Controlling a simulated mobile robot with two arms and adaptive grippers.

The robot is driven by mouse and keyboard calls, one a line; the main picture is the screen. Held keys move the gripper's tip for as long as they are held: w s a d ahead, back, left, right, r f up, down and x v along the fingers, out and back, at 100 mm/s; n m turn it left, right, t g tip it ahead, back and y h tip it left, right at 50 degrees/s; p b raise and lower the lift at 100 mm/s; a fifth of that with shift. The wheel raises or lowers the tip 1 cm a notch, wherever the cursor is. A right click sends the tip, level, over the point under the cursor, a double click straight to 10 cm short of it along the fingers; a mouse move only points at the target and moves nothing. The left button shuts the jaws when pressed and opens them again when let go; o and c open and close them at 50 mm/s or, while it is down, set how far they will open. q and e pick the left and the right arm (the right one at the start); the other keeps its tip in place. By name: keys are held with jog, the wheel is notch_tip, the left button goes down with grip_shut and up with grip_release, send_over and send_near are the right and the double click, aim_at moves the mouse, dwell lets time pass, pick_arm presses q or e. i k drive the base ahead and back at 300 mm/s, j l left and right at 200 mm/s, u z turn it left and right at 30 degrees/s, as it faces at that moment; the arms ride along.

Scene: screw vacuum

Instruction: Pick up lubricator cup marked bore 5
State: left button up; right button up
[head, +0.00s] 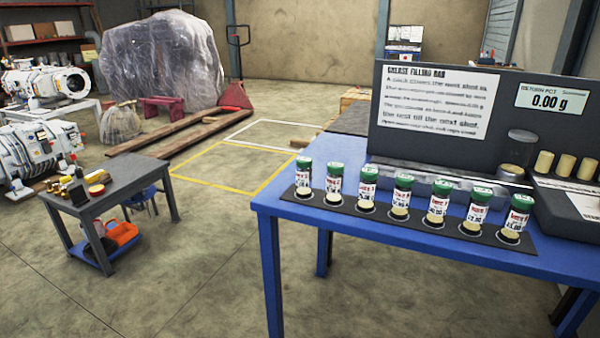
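Several lubricator cups stand upright in a row on a dark strip (290,193) at the front of the blue table (310,225). Each has a green cap, a white label with dark and red print, and a pale lower part. They run from the left end cup (304,178), through a middle cup (402,196), to the right end cup (515,220). The label print is too small and blurred for me to tell surely which one is marked bore 5. Neither of my grippers is in view.
Behind the cups stands a grey grease filling rig (400,140) with an instruction sheet and a 0.00 g display (550,98). A clear cylinder (520,148) and several pale yellow cylinders (565,165) stand right. A small dark table (130,180) is left, with open floor between.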

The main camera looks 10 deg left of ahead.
aim_at(404, 182)
jog(key=j+z, duration=0.35)
jog(key=j, duration=1.2)
